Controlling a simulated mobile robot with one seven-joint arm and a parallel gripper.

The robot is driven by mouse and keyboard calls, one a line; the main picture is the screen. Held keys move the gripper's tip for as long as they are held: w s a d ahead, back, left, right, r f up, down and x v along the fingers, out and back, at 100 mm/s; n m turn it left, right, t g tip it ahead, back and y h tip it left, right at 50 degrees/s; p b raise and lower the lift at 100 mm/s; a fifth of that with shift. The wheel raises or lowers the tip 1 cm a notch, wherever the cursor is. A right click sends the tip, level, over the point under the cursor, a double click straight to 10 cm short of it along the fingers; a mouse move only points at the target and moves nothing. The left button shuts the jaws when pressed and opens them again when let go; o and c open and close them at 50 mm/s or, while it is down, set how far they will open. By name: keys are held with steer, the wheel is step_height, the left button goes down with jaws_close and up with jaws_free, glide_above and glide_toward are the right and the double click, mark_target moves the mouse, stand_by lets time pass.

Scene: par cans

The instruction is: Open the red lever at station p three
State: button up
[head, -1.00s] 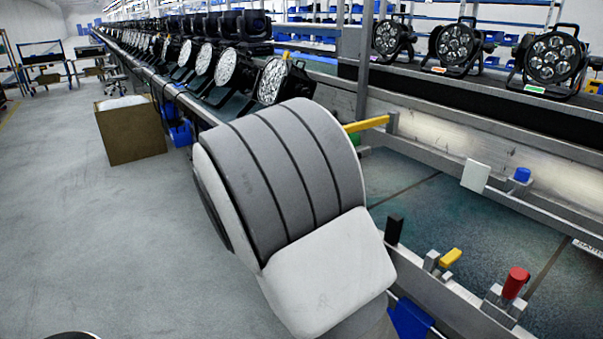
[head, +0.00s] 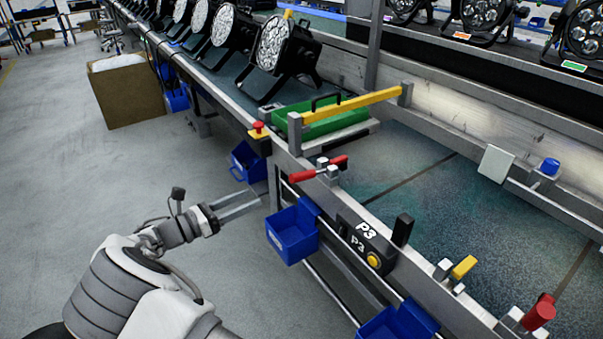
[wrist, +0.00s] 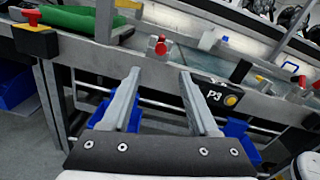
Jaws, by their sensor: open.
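The red lever (head: 305,175) is mounted with a small metal bracket on the rail of the conveyor, beside the P3 sign (head: 365,230). It lies roughly level, along a slant in the head view. In the wrist view the red lever (wrist: 155,47) is seen nearly end-on, beyond and above the gap between my fingers. My gripper (head: 250,200) is open and empty, to the left of the lever and lower, apart from it. In the wrist view both fingers of my gripper (wrist: 160,78) show with nothing between them, and the P3 sign (wrist: 214,95) is to their right.
A blue bin (head: 292,240) hangs below the rail close to my gripper. A red-and-yellow button (head: 258,130) and a yellow bar (head: 352,105) over a green case (head: 320,120) are behind the lever. Another red handle (head: 538,312) is at right. Open floor lies left.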

mark_target(300, 177)
steer(key=b+x, duration=0.3)
steer(key=x, duration=1.3)
steer(key=shift+d, duration=0.15)
jaws_close()
stand_by(0.7)
